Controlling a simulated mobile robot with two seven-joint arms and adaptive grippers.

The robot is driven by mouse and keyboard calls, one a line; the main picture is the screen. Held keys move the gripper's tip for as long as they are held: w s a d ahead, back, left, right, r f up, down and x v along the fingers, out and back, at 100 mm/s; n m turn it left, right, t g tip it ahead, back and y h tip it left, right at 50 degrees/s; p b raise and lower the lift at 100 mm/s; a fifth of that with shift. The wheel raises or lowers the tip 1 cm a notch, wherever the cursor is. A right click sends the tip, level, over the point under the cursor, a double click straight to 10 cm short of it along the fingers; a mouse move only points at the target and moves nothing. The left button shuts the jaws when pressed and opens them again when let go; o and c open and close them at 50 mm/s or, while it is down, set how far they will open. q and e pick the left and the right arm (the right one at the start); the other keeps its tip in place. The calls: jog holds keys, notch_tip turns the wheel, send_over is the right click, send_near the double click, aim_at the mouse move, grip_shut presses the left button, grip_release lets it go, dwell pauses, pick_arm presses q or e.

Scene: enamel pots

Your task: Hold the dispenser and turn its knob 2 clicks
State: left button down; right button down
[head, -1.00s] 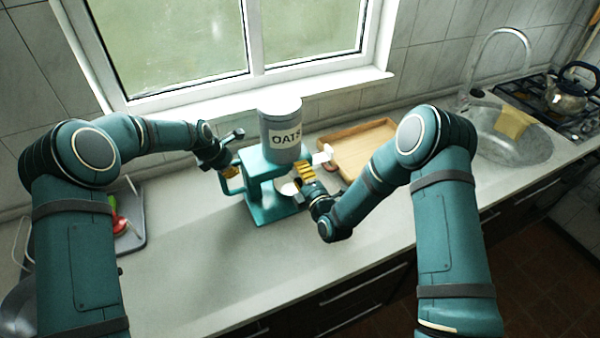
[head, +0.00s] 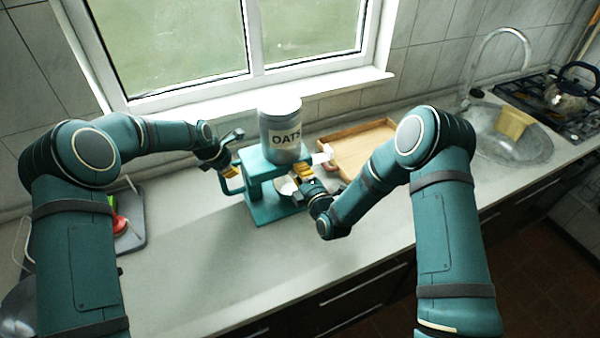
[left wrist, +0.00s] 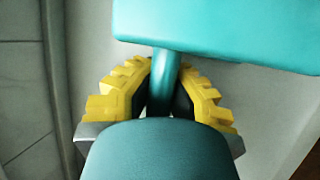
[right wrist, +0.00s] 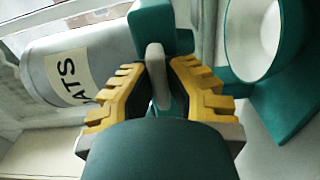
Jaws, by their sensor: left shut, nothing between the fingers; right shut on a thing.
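The teal dispenser (head: 268,164) stands upright on the counter, with a grey canister labelled OATS (head: 283,128) on top. Its side handle (head: 236,186) faces left; it also shows in the left wrist view (left wrist: 165,72). My left gripper (head: 228,168) is shut at this handle, its yellow fingers beside the bar; the picture does not show a clear grip. The pale grey knob (right wrist: 157,72) is on the dispenser's right side. My right gripper (head: 303,176) is shut on it. The fingers partly hide the knob.
A wooden tray (head: 350,140) lies behind to the right. A grey board (head: 132,232) with red and green items is at the left. The sink (head: 515,146) and kettle (head: 567,92) are far right. The front counter is clear.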

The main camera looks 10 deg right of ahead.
pick_arm(q)
jog(key=shift+r, duration=0.1)
pick_arm(e)
jog(key=m, duration=0.4)
jog(key=shift+m, duration=0.4)
pick_arm(q)
jog(key=shift+d, duration=0.1)
pick_arm(e)
jog(key=m, duration=0.4)
jog(key=shift+m, duration=0.3)
jog(key=m, duration=0.4)
jog(key=shift+f, duration=0.1)
jog(key=m, duration=0.9)
jog(key=shift+m, duration=0.3)
jog(key=m, duration=0.9)
jog(key=shift+s, duration=0.1)
jog(key=shift+m, duration=1.8)
